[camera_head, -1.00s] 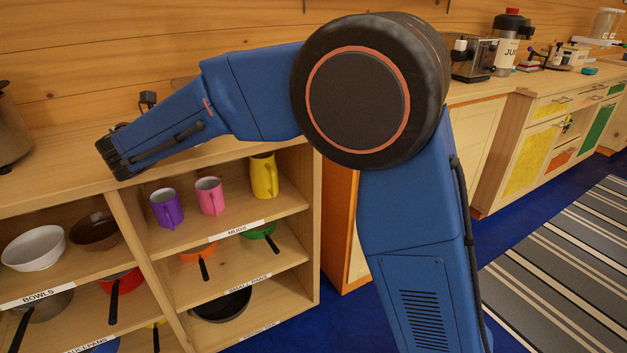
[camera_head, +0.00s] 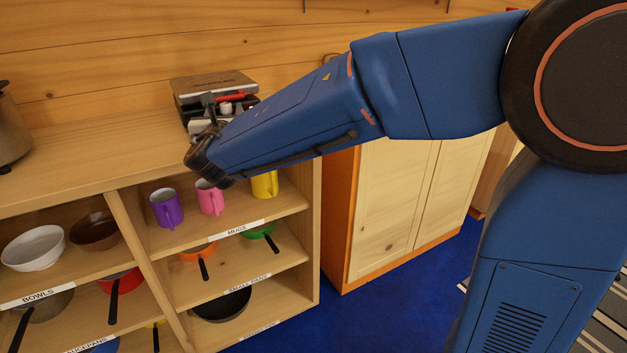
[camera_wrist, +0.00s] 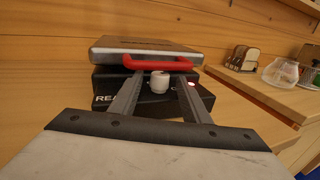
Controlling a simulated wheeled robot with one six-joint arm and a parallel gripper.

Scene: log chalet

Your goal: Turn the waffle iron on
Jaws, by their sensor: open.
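The waffle iron stands on the wooden counter against the log wall. In the head view its silver lid (camera_head: 213,84) shows beyond my wrist, and my arm hides part of its front. In the wrist view its silver lid (camera_wrist: 145,48) lies flat above a black base (camera_wrist: 105,88). A red handle (camera_wrist: 160,65) crosses the front. A white round knob (camera_wrist: 159,85) sits on the front of the base, with a small reddish light (camera_wrist: 192,84) to its right. My gripper (camera_wrist: 159,79) is open, its two fingers on either side of the knob. I cannot tell whether they touch it.
A toaster with bread (camera_wrist: 243,58) and a glass pot (camera_wrist: 281,73) stand to the right in the wrist view. Below the counter (camera_head: 90,150), shelves hold mugs, bowls and pans. A large pot (camera_head: 12,130) stands at the left. The counter between is clear.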

